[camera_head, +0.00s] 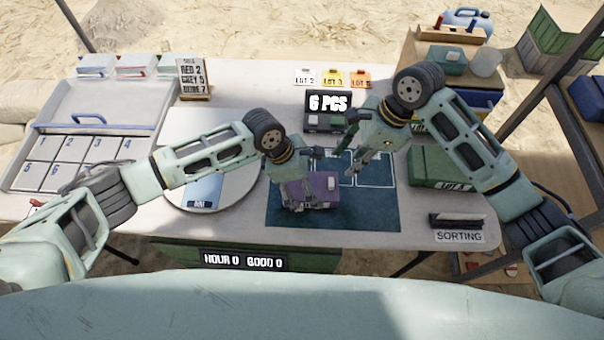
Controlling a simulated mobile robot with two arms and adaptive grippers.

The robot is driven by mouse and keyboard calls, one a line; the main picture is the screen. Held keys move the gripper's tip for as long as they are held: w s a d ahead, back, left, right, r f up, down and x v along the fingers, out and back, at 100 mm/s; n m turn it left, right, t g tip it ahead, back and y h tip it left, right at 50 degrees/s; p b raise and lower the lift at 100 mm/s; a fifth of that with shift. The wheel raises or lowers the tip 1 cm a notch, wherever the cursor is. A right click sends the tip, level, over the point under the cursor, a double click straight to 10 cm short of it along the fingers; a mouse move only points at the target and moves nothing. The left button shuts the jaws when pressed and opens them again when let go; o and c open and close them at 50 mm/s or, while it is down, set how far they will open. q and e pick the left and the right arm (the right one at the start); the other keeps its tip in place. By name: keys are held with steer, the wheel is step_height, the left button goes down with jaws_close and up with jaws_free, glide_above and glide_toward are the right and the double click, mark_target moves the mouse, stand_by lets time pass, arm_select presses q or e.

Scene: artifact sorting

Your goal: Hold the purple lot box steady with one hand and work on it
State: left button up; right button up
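The purple lot box (322,188) sits on a dark blue mat (285,215) at the middle of the table. My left gripper (291,202) reaches down at the box's left side, with its fingers against or just beside it; whether they grip it is hard to see. My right gripper (357,168) hangs above and to the right of the box, over the mat's white outlines. Its fingers look spread, with nothing visible between them.
A "6 PCS" display (328,103) stands behind the mat. A green box (438,168) is at right, near a "SORTING" sign (459,237). A numbered tray (70,160) and a round white plate (235,187) are at left. Bare table shows in front of the plate.

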arm_select(q)
steer(key=shift+x, duration=1.15)
